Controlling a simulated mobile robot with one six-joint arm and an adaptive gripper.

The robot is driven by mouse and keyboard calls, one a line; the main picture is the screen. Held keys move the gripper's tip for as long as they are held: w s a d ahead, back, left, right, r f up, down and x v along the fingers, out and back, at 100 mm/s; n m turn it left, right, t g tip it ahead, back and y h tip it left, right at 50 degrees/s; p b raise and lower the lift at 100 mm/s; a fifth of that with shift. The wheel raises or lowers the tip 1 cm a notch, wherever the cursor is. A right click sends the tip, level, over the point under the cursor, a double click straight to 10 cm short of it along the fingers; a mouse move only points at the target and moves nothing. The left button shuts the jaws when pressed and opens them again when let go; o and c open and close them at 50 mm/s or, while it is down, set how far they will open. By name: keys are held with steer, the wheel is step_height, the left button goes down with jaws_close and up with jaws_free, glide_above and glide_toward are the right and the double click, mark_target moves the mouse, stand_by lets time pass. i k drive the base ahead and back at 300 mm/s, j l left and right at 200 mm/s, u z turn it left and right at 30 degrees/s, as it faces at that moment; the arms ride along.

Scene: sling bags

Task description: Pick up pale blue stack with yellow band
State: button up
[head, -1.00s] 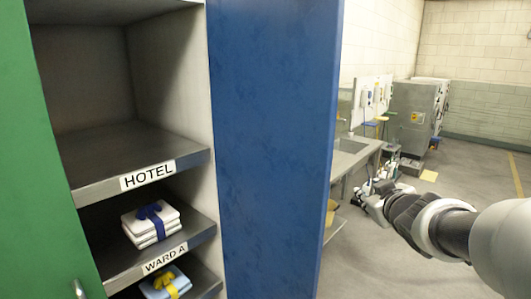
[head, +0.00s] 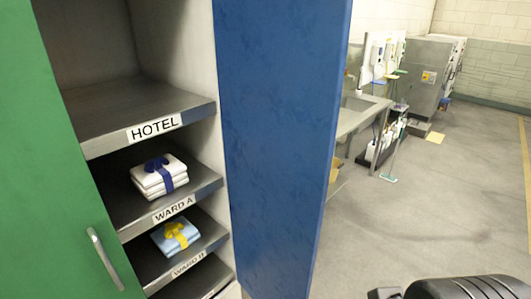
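The pale blue stack with the yellow band (head: 175,236) lies folded on a lower cabinet shelf, below the shelf edge labelled WARD A. A yellow bow sits on top of it. My gripper (head: 440,290) shows only as a dark part at the bottom right edge, mostly cut off by the frame. It is well to the right of the stack, with the blue door between them. Its fingers cannot be made out clearly.
A white stack with a blue band (head: 160,174) lies on the shelf above. The HOTEL shelf (head: 130,108) is empty. A green door (head: 60,180) stands at left, a blue door (head: 280,140) at right. A sink counter (head: 360,112) stands behind; the floor at right is clear.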

mark_target(175, 236)
steer(key=i+l+u, duration=0.1)
steer(key=u, duration=0.35)
steer(key=l+u, duration=0.45)
steer(key=i+l+u, duration=0.1)
steer(key=u, duration=0.35)
steer(key=l+u, duration=0.3)
steer(key=u, duration=0.15)
steer(key=k+l, duration=0.1)
steer(key=l, duration=0.3)
steer(key=l+u, duration=0.15)
steer(key=l, duration=0.3)
steer(key=k+l, duration=0.15)
steer(key=l, duration=0.25)
steer(key=k+l+u, duration=0.15)
steer(key=l, duration=0.25)
